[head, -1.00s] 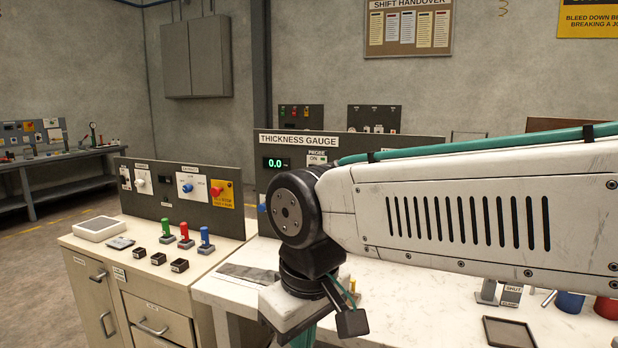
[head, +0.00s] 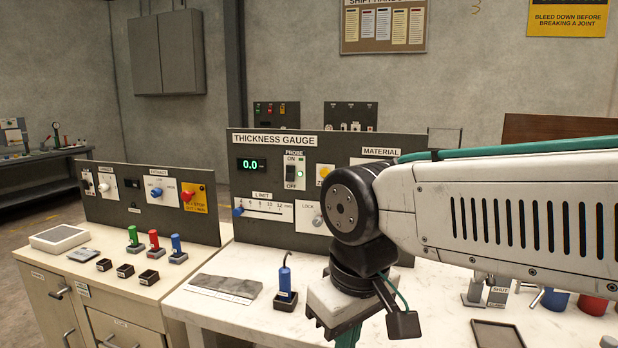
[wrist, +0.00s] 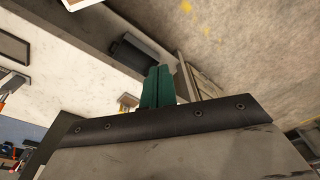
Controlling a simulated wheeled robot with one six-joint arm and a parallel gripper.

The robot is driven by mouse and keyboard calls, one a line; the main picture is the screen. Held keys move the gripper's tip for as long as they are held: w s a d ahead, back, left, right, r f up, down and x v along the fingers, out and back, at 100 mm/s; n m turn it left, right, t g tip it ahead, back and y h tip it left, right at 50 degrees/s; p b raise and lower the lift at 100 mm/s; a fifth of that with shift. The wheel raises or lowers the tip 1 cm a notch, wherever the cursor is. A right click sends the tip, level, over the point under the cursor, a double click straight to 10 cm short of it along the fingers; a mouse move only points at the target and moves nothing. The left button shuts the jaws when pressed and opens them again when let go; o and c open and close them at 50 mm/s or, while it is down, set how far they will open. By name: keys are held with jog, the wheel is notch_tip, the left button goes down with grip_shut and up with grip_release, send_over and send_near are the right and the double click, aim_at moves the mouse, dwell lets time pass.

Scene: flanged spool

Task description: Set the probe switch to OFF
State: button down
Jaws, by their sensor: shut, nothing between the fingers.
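The probe switch (head: 291,173) is a dark upright rocker on the THICKNESS GAUGE panel (head: 262,165) in the head view. ON is printed above it and OFF below. A small green lamp (head: 300,172) beside it is lit, and the display (head: 251,164) reads 0.0. I cannot tell clearly which end of the rocker is pressed. My gripper's teal fingers (wrist: 162,72) are shut and empty in the wrist view. In the head view my wrist hangs in front of the panel, right of and below the switch; the fingertips are cut off by the bottom edge.
A LIMIT slider with a blue knob (head: 238,211) and a LOCK knob (head: 318,221) sit below the switch. A blue-handled probe (head: 285,277) stands on the bench in front. A flat tray (head: 497,334) and blue and red cups (head: 590,304) lie right. My arm hides the panel's right part.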

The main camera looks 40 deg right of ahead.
aim_at(289, 178)
jog(key=w+d+r+n+t+h, duration=0.1)
jog(key=w+d+r+h, duration=0.3)
jog(key=w, duration=0.5)
jog(key=w+d+r+n+t+h, duration=0.1)
jog(key=w+d+r+h, duration=0.1)
jog(key=w+d, duration=0.5)
jog(key=w+d+r+n+t+h, duration=0.1)
jog(key=w+d+r+h, duration=0.2)
jog(key=w, duration=0.9)
jog(key=w+d+r+n+t+h, duration=0.1)
jog(key=w+n+t, duration=0.3)
jog(key=w, duration=1.7)
jog(key=shift+w+n+h, duration=0.3)
jog(key=shift+w+h, duration=0.1)
jog(key=shift+h, duration=0.3)
jog(key=shift+d, duration=0.1)
jog(key=x, duration=1.4)
jog(key=shift+w+r, duration=0.15)
jog(key=shift+w, duration=0.05)
